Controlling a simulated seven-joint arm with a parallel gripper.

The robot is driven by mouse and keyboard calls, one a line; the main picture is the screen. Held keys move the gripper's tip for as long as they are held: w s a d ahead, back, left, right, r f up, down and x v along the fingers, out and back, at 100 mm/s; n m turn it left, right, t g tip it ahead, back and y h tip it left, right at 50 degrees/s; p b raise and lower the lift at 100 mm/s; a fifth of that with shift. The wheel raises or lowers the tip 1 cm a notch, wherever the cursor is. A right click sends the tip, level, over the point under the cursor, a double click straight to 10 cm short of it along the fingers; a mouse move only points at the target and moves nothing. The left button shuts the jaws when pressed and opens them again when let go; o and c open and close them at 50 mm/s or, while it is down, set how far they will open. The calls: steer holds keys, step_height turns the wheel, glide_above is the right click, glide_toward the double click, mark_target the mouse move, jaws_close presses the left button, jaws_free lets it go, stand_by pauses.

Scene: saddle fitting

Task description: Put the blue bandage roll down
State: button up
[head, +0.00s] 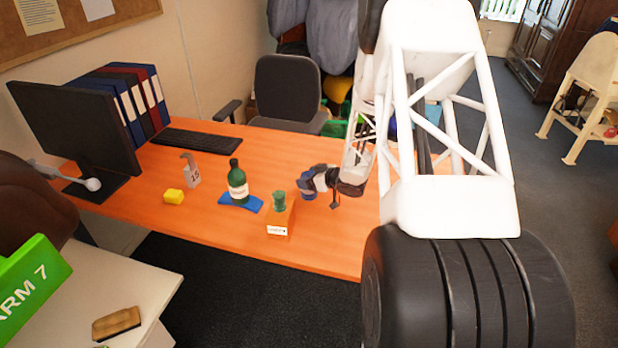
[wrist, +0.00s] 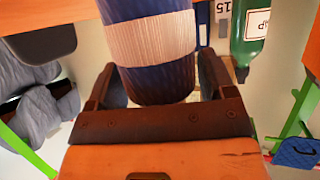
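The blue bandage roll (head: 309,196) is at my gripper (head: 307,186), over the right part of the orange desk in the head view. In the wrist view the roll (wrist: 150,80) is dark blue with a beige band around it. It sits between the two fingers of my gripper (wrist: 158,85), which lie close along its sides, shut on it. The far end of the roll is cut off by the picture's top edge. I cannot tell whether the roll touches the desk (head: 330,240).
A green item (head: 279,200) on a labelled orange block (head: 280,222) stands left of my gripper. Bare desk lies in front.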

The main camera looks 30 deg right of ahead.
steer(key=shift+o, duration=1)
steer(key=shift+r, duration=0.2)
steer(key=v, duration=1.2)
